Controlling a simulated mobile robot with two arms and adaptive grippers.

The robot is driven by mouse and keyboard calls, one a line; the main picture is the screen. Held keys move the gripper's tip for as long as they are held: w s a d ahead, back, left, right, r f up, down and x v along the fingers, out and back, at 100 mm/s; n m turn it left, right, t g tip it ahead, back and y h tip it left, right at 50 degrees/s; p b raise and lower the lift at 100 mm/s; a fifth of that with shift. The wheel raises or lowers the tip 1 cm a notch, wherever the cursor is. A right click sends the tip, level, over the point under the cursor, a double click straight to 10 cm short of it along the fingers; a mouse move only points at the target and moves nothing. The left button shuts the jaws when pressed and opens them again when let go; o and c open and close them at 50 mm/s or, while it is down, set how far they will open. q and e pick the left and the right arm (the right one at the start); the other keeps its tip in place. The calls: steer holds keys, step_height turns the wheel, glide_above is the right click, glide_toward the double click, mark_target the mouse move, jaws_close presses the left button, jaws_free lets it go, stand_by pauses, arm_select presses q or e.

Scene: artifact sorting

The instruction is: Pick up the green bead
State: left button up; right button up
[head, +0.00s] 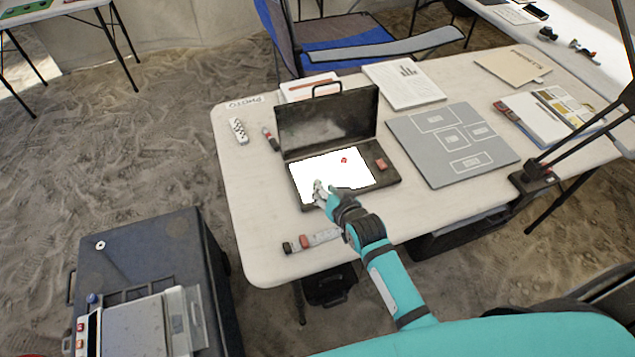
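I cannot make out a green bead in the head view. An open dark case (386,152) stands on the table, with a bright white panel (308,169) inside. A small red item (344,160) lies on the panel, and a red block (381,165) sits on the case's right edge. My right gripper (318,190) is over the front left part of the panel. Its fingers are small and pale against the white, so I cannot tell their opening or whether they hold anything. My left gripper is out of view.
The white table (250,215) also bears a grey board (411,147) with outlined rectangles, papers (404,84) and a lamp base (534,177). A dark box (140,250) stands left of the table.

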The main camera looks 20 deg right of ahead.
steer(key=x, duration=0.4)
steer(key=shift+w+f, duration=0.2)
steer(key=shift+f, duration=0.15)
steer(key=shift+s+f, duration=0.1)
steer(key=shift+f, duration=0.05)
steer(key=c, duration=0.4)
steer(key=shift+c, duration=0.2)
